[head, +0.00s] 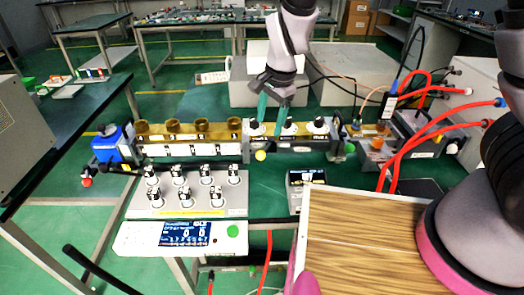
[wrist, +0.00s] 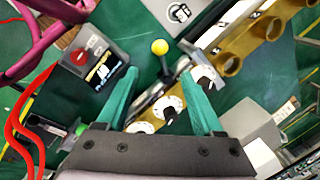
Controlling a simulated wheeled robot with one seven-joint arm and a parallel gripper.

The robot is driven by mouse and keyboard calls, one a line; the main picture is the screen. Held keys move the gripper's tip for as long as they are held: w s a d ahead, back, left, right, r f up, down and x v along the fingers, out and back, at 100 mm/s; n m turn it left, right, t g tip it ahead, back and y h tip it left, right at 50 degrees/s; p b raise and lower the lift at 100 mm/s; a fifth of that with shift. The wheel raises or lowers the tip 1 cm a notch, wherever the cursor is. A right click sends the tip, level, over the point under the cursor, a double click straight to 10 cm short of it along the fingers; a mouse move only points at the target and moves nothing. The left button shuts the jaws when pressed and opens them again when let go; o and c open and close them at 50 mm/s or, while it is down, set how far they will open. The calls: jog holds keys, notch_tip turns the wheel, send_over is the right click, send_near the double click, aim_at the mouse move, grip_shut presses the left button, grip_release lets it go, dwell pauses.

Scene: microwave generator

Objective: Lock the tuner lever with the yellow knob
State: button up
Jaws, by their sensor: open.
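The tuner lever's yellow knob (head: 260,155) sits at the front of the microwave bench, below my gripper. In the wrist view the yellow knob (wrist: 159,47) tops a short dark lever (wrist: 165,70), ahead of the fingertips and between their lines. My gripper (head: 268,115) has green fingers, points down and is open and empty over the tuner section. The same gripper (wrist: 165,85) shows its two fingers spread wide in the wrist view. White tuner dials (wrist: 168,107) lie between the fingers. I see no contact with the knob.
Brass waveguide parts (head: 190,130) continue left of the tuner. A panel with several black-and-white knobs (head: 190,195) stands in front, with a display unit (head: 185,236) below. A small black meter box (head: 306,185) stands right of centre. Red cables (head: 400,150) loop at the right.

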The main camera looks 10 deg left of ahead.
aim_at(262, 151)
jog(key=f, duration=0.3)
jog(key=a+f, duration=0.1)
jog(key=f, duration=0.3)
jog(key=a+f, duration=0.1)
jog(key=f, duration=0.3)
jog(key=shift+w+a+f, duration=0.1)
jog(key=shift+w+f, duration=0.15)
jog(key=shift+w, duration=0.15)
grip_shut()
dwell(0.9)
